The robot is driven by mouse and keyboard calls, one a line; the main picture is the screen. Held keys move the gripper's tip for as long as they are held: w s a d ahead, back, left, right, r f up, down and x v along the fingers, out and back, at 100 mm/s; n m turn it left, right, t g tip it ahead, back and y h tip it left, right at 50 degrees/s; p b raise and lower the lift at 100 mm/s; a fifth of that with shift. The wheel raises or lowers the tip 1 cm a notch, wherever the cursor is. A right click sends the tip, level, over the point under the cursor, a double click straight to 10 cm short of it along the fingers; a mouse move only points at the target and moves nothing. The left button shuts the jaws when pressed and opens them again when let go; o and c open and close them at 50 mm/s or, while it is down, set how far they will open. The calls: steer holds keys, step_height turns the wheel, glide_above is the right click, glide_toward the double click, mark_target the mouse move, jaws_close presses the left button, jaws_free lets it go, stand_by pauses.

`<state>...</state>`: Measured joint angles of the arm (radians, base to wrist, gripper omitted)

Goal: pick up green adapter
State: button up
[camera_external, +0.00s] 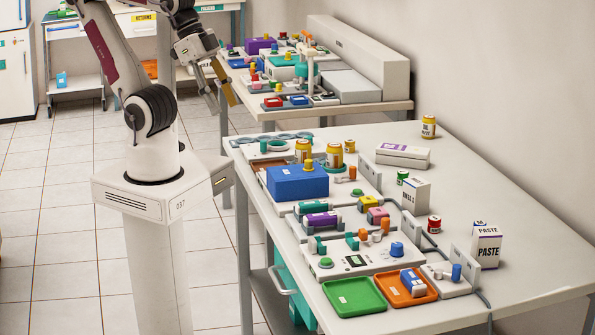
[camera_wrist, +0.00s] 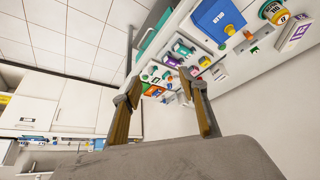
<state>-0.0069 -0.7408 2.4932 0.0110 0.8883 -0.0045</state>
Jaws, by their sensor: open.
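Several green and teal pieces lie on the near table, and I cannot tell for sure which is the green adapter. Small teal fittings (camera_external: 352,240) stand on the white console, with another teal fitting (camera_external: 319,245) at its left. My gripper (camera_external: 221,100) hangs in the air left of the tables, well apart from these pieces. In the wrist view my gripper (camera_wrist: 160,84) is open and empty, with its brown-padded fingers spread. The table's small parts look far off beyond the fingertips, too small to tell apart.
A blue box (camera_external: 297,184) stands on the near table and shows in the wrist view (camera_wrist: 217,20). A green tray (camera_external: 354,297) and an orange tray (camera_external: 404,287) lie at the front.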

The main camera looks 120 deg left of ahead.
steer(key=w+a+r+t+y, duration=0.1)
steer(key=w+a+r+y, duration=0.1)
steer(key=w+a+r, duration=0.4)
steer(key=w+a+r+n+t+y, duration=0.1)
steer(key=w+a+r+t+y, duration=0.1)
steer(key=w+a, duration=0.7)
steer(key=w+a+r+t+y, duration=0.1)
steer(key=w+a+r+y, duration=0.15)
steer(key=w+a, duration=0.55)
steer(key=w+a+m+t+h, duration=0.1)
steer(key=w+a+m+t, duration=0.15)
steer(key=w+a, duration=1)
steer(key=s+a+f+m+t+h, duration=0.25)
steer(key=a+f+h, duration=0.35)
steer(key=a+f, duration=0.75)
steer(key=s+f+g+h, duration=0.1)
steer(key=s+f+h, duration=0.1)
steer(key=s+f, duration=0.3)
steer(key=s+f+h, duration=0.1)
steer(key=s+f, duration=0.4)
steer(key=f, duration=0.3)
steer(key=s+f+m+g+h, duration=0.1)
steer(key=s+f+h, duration=0.1)
steer(key=s+f, duration=0.3)
steer(key=shift+f+g+h, duration=0.3)
steer(key=shift+f+h, duration=0.05)
steer(key=shift+f, duration=0.4)
